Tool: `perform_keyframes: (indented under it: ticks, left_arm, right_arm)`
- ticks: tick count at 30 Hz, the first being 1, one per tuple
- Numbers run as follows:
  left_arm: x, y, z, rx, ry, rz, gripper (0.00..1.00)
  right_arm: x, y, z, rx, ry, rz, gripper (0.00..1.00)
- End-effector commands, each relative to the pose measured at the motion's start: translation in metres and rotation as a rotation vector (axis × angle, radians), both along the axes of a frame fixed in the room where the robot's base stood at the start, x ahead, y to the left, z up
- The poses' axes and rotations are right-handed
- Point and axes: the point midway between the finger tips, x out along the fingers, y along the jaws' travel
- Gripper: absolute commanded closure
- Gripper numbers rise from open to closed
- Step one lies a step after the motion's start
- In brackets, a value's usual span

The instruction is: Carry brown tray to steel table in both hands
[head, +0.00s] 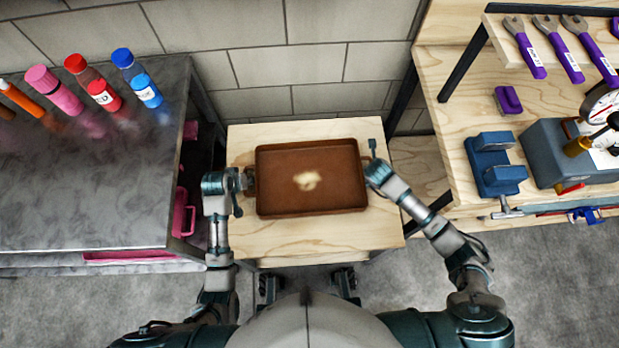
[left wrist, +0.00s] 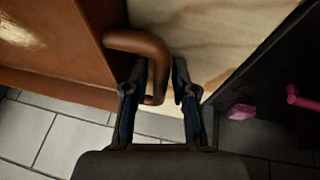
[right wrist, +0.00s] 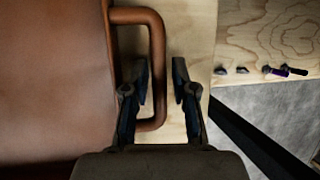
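The brown tray (head: 285,195) lies flat on a small wooden table (head: 290,235) in the middle of the head view. My left gripper (head: 243,181) is at its left handle. In the left wrist view that handle (left wrist: 139,41) curves down between the open fingers (left wrist: 158,88), with a gap on the right. My right gripper (head: 369,165) is at the right handle. The steel table (head: 80,190) stands at the left.
Several bottles, red (head: 103,95), blue (head: 147,90) and pink (head: 65,100), stand along the steel table's back; its front is clear. A wooden workbench (head: 465,110) with a blue vise (head: 495,165) and purple-handled tools is at the right. A block wall closes the back.

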Motion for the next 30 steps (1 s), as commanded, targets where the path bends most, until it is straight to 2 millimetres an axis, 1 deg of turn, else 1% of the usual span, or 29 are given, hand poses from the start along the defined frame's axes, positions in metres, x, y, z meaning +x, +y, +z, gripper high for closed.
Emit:
perform_keyframes:
  ticks: [6,7,8,9,10,23,26,30]
  left_arm:
    - [0.000,0.000,0.000,0.000,-0.001,0.000,0.73]
    - [0.000,0.000,0.000,0.000,-0.001,0.000,0.76]
    - [0.000,0.000,0.000,0.000,-0.001,0.000,0.83]
    - [0.000,0.000,0.000,0.000,-0.001,0.000,0.93]
    - [0.000,0.000,0.000,0.000,-0.001,0.000,1.00]
    - [0.001,0.000,0.003,0.000,-0.003,0.001,1.00]
    - [0.002,0.000,0.011,0.000,-0.010,0.001,1.00]
    - [0.006,0.000,0.032,-0.001,-0.026,0.000,1.00]
  right_arm:
    - [0.000,0.000,0.000,0.001,0.000,0.000,0.74]
    - [0.000,0.000,0.000,0.001,0.000,0.000,0.76]
    - [0.000,0.000,0.000,0.001,0.000,0.000,0.84]
    - [0.000,0.000,0.000,0.001,0.000,0.000,0.94]
    - [0.000,0.000,0.000,0.001,0.000,0.000,1.00]
    - [0.001,0.000,0.003,0.001,-0.003,0.001,1.00]
    - [0.002,0.000,0.011,0.001,-0.009,0.000,1.00]
    - [0.006,0.000,0.032,0.001,-0.026,0.000,1.00]
